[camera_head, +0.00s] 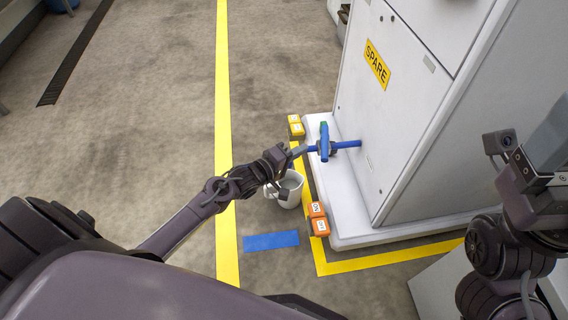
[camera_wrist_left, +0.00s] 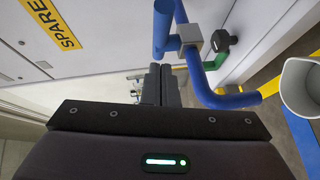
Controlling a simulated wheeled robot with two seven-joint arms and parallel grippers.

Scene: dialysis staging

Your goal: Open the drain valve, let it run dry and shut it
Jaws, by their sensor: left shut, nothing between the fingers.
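The blue drain valve pipework (camera_head: 347,144) comes out of the lower side of the white cabinet, with an upright blue piece near its outer end. In the left wrist view the blue pipe (camera_wrist_left: 203,85) bends away from a grey block (camera_wrist_left: 193,38), with a dark green-marked piece (camera_wrist_left: 220,41) beside it. My left gripper (camera_head: 287,157) is shut and empty, close to the pipe's outer end; its fingers (camera_wrist_left: 161,85) show left of the pipe. A white jug (camera_head: 291,190) stands on the floor below. My right gripper (camera_head: 500,146) is at the right edge, its fingers unclear.
The cabinet (camera_head: 420,125) bears a SPARE label and stands on a white plinth (camera_head: 347,222). A blue floor patch (camera_head: 271,241) is near the jug.

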